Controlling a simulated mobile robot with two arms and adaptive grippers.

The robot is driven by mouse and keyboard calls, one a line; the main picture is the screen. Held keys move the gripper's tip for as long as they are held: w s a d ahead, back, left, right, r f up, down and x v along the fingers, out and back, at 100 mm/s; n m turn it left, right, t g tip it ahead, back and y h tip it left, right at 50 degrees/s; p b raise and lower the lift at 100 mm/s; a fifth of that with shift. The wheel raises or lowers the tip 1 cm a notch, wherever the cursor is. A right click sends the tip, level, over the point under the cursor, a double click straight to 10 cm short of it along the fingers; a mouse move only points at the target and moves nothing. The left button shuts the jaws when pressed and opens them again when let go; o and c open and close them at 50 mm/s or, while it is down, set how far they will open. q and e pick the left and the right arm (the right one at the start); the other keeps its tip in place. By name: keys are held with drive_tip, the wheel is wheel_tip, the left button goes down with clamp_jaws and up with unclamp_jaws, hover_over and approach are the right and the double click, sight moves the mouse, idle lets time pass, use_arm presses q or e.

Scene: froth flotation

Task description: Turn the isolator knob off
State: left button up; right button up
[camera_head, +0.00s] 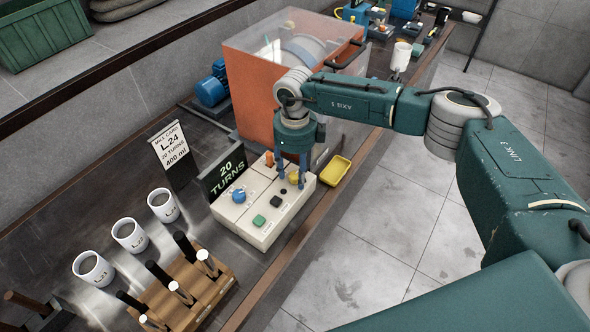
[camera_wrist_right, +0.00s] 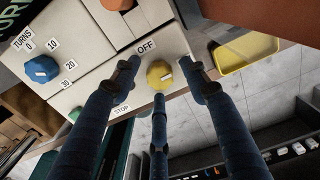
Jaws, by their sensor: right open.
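The isolator knob is a round yellow knob (camera_head: 294,177) at the right end of the pale control box (camera_head: 255,238). In the right wrist view the yellow knob (camera_wrist_right: 159,74) sits near the middle, with an OFF label (camera_wrist_right: 147,48) at its upper left. A small pale mark shows on the knob; I cannot tell its setting. My right gripper (camera_head: 291,183) points down over the knob. Its three dark blue fingers (camera_wrist_right: 159,80) are open and spread around the knob, with visible gaps between fingertips and knob. My left gripper is in neither view.
An orange part (camera_head: 269,159) stands beside the fingers. The orange mill housing (camera_head: 250,95) rises behind; a yellow tray (camera_head: 333,171) lies to the right.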

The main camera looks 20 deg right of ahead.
drive_tip(key=c, duration=0.7)
clamp_jaws()
drive_tip(key=shift+f+n+b, duration=0.15)
drive_tip(key=shift+n+b, duration=0.25)
drive_tip(key=shift+b, duration=0.3)
drive_tip(key=n+b, duration=0.8)
drive_tip(key=b, duration=0.2)
drive_tip(key=shift+w, duration=0.1)
drive_tip(key=n+b, duration=0.3)
drive_tip(key=n, duration=0.1)
drive_tip(key=shift+n+b, duration=0.35)
drive_tip(key=shift+n, duration=0.05)
use_arm(q)
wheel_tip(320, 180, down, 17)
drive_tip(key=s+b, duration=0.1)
drive_tip(key=b, duration=0.1)
use_arm(e)
drive_tip(key=n, duration=0.4)
drive_tip(key=shift+r+n, duration=0.3)
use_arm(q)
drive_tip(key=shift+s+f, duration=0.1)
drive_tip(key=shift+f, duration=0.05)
